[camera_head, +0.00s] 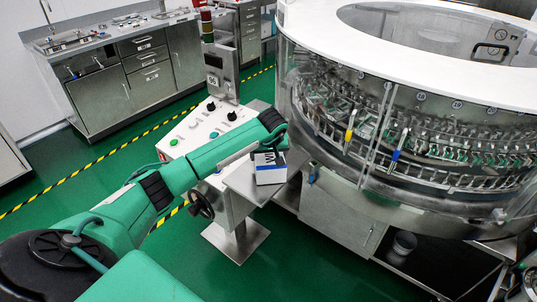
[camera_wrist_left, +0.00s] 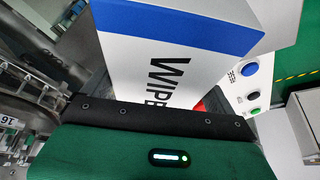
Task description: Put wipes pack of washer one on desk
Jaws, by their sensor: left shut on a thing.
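The wipes pack (camera_head: 268,172) is a white box with a blue band and dark lettering. It is upright below the end of my left arm, over a small grey metal shelf at the washer's side; I cannot tell whether it touches the shelf. In the left wrist view the pack (camera_wrist_left: 185,65) fills the middle, its lettering sideways. My left gripper (camera_head: 270,146) is shut on it, its fingertips mostly hidden. The round washer (camera_head: 350,192) with a white top stands to the right. A metal desk (camera_head: 105,40) with drawers stands at the back left. My right gripper is out of view.
A black handwheel (camera_head: 201,204) is below the arm. Green floor (camera_head: 60,190) with yellow-black tape lies open between the washer and the desk.

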